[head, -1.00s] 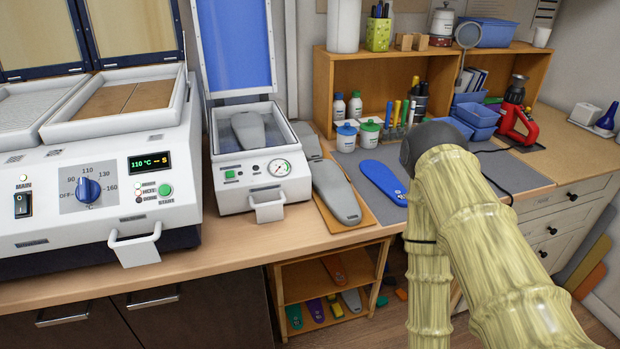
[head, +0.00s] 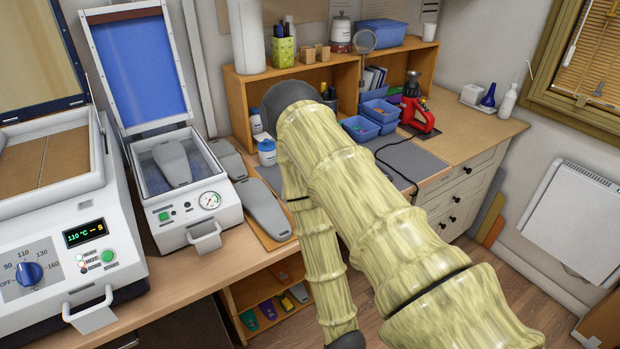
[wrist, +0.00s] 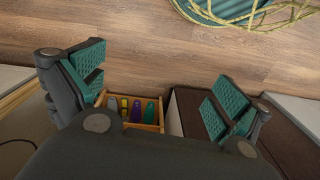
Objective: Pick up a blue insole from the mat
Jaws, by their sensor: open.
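The grey mat (head: 412,160) lies on the bench, partly covered from view by my arm. No blue insole shows on its visible part in the head view; my arm hides the area where one could be seen earlier. My gripper (wrist: 155,88) shows in the wrist view with its two teal-padded fingers wide apart and nothing between them. Its fingers are seen over the wooden floor and a low shelf, not over the mat. In the head view the gripper itself is hidden behind my arm.
A grey last (head: 264,208) lies on a brown board beside the small press (head: 190,205). Blue bins (head: 360,128) and a red tool (head: 415,108) stand behind the mat. A low shelf (wrist: 133,110) with coloured insoles is under the bench.

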